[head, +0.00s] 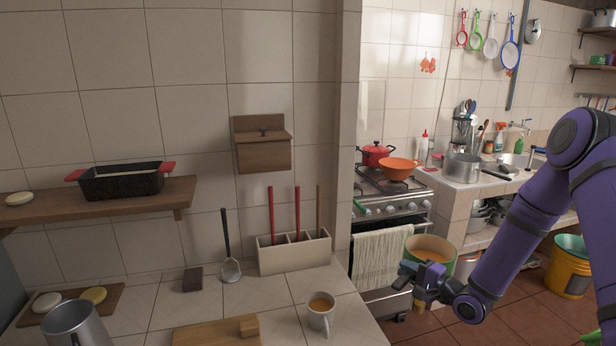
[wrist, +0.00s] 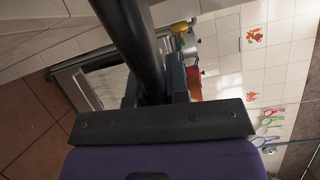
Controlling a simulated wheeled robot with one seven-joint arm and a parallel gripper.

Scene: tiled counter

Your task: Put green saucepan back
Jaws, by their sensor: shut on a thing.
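The green saucepan (head: 447,263) has a green outside and a tan-orange inside. It is in the head view, in front of the stove and above the floor, with its open top facing up. My gripper (head: 412,280) is at its near side, partly in front of it. In the wrist view, my gripper (wrist: 155,92) is shut around a thick dark bar (wrist: 135,40), which looks like the saucepan's handle. The saucepan's body cannot be made out clearly in the wrist view.
The stove (head: 392,205) carries a red pot (head: 375,155) and an orange pan (head: 398,168). A towel (head: 381,258) hangs on its front. A steel pot (head: 461,167) stands on the counter at right. Utensils hang on the wall. A mug (head: 321,315) stands on the near counter.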

